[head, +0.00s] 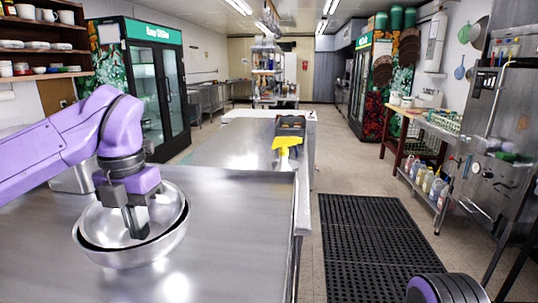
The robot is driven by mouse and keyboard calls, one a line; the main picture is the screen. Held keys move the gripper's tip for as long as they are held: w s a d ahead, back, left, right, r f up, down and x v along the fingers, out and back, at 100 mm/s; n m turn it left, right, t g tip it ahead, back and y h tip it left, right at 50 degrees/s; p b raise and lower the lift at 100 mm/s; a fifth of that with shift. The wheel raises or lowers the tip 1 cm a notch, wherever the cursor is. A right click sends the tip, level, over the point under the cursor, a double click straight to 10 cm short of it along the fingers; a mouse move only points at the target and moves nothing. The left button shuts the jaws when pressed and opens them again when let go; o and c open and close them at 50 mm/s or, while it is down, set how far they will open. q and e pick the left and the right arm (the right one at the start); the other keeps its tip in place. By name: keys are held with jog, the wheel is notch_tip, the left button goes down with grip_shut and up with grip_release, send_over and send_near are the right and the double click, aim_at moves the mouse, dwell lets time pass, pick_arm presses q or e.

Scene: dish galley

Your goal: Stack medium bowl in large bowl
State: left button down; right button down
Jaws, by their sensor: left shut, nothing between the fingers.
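The large bowl (135,255) is shiny steel and stands on the steel counter at the lower left. The medium bowl (95,222), also steel, sits inside it, with a dark gap between the two rims along the front. My left gripper (138,228) points down into the medium bowl. Its fingers are shut with nothing between them. The gripper hides part of the bowls' inside and the back of the rims, and I cannot tell if the fingertips touch the metal. My right gripper is out of view.
The steel counter (235,215) is clear right of the bowls. A dark caddy (290,125) and a yellow object (286,145) stand farther back. A metal container (72,180) is partly hidden behind my left arm. A black mat (370,235) lies on the floor at right.

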pick_arm(q)
jog(key=shift+f, duration=0.45)
jog(key=shift+d, duration=0.3)
jog(key=shift+a, duration=0.1)
jog(key=shift+a, duration=0.5)
jog(key=shift+w+d, duration=0.3)
jog(key=shift+d, duration=0.1)
jog(key=shift+s, duration=0.15)
jog(key=shift+s+a, duration=0.15)
jog(key=shift+s, duration=0.3)
